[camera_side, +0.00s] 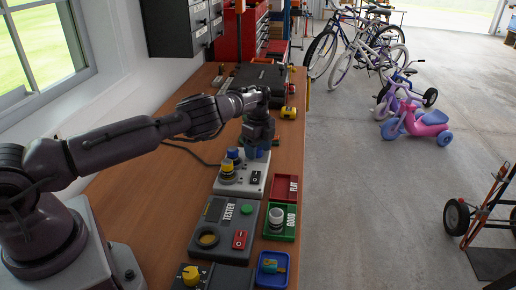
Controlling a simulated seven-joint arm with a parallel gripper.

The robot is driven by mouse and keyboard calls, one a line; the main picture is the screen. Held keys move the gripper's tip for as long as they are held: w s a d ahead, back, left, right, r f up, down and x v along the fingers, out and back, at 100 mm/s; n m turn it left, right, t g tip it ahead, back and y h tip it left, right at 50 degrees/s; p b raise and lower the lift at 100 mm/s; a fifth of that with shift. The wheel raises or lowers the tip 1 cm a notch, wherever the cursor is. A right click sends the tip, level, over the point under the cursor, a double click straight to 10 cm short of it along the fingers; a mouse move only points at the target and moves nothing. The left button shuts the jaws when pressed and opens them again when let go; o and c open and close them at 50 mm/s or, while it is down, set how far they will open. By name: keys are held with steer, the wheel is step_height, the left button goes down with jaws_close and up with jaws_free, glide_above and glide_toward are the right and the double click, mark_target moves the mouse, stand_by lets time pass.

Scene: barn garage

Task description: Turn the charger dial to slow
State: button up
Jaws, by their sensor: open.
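My gripper (257,146) points down over the far end of a light grey box (252,191) on the bench. Its fingers are small and partly hidden here, and nothing clear shows between them. The grey box carries a yellow knob (227,169), a blue knob beside it, and a black rocker switch (255,178). A dark box (196,285) with a yellow dial (190,275) sits at the bottom edge, partly cut off. I cannot tell which of these two is the charger, and no dial marks can be read.
A dark box marked TESTER (222,238) stands nearer on the wooden bench. To its right are a red tray marked FLAT (279,188), a green tray marked GOOD (290,233) and a blue tray (260,281). A black case (263,77) lies farther back.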

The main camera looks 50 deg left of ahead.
mark_target(259, 148)
step_height(259, 148, up, 13)
steer(key=shift+w, duration=0.25)
stand_by(0.4)
